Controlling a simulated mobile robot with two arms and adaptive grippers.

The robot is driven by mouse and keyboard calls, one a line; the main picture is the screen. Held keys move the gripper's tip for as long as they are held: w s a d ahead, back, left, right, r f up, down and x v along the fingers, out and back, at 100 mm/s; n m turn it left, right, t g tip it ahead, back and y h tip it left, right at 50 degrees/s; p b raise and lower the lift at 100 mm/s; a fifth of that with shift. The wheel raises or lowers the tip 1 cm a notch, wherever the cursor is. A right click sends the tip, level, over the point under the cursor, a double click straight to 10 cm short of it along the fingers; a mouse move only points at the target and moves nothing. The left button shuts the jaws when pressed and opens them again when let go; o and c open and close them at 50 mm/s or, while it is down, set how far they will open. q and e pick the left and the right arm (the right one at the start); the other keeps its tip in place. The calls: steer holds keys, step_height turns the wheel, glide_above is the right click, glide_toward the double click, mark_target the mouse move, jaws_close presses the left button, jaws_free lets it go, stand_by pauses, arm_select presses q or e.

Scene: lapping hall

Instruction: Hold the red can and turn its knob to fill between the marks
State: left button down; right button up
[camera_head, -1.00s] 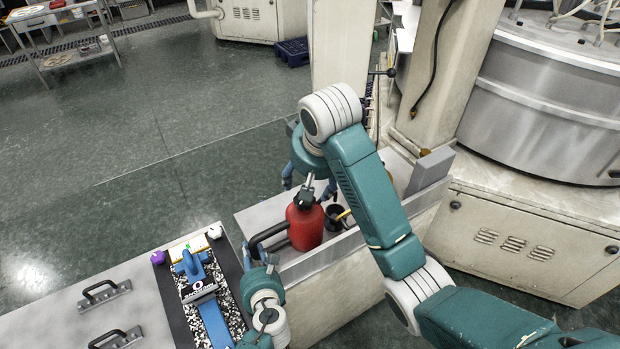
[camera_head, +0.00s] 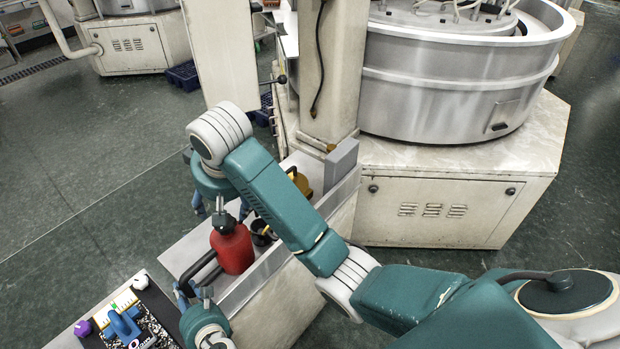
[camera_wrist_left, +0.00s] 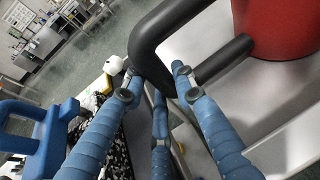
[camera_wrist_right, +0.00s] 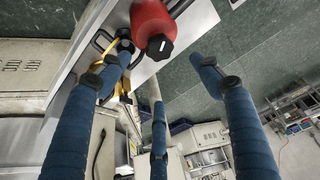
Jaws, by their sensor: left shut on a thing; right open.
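The red can (camera_head: 232,251) stands upright on the light ledge, its black handle (camera_head: 196,268) pointing left. My left gripper (camera_head: 190,290) is shut on the handle; the left wrist view shows the handle (camera_wrist_left: 160,62) between its fingers, with the can's red side (camera_wrist_left: 278,25) at upper right. My right gripper (camera_head: 212,205) is open above the can, partly hidden by its own arm. The dark knob (camera_wrist_right: 159,47) on the can's top shows in the right wrist view, towards the upper edge between the spread fingers. No fill marks can be made out.
A black cup (camera_head: 262,233) stands right of the can, with a yellow object (camera_head: 300,183) behind it. A blue-handled tool (camera_head: 124,325) and a purple knob (camera_head: 82,328) lie on the left bench. The large lapping machine (camera_head: 455,75) stands behind right. Open floor lies left.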

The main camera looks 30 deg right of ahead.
steer(key=shift+w, duration=0.1)
steer(key=shift+w+n+g, duration=2.3)
steer(key=shift+w+n, duration=0.35)
steer(key=shift+n, duration=0.35)
steer(key=shift+h, duration=0.3)
steer(key=f, duration=1.1)
steer(key=shift+a+f, duration=0.2)
steer(key=shift+a, duration=0.2)
steer(key=c, duration=1.2)
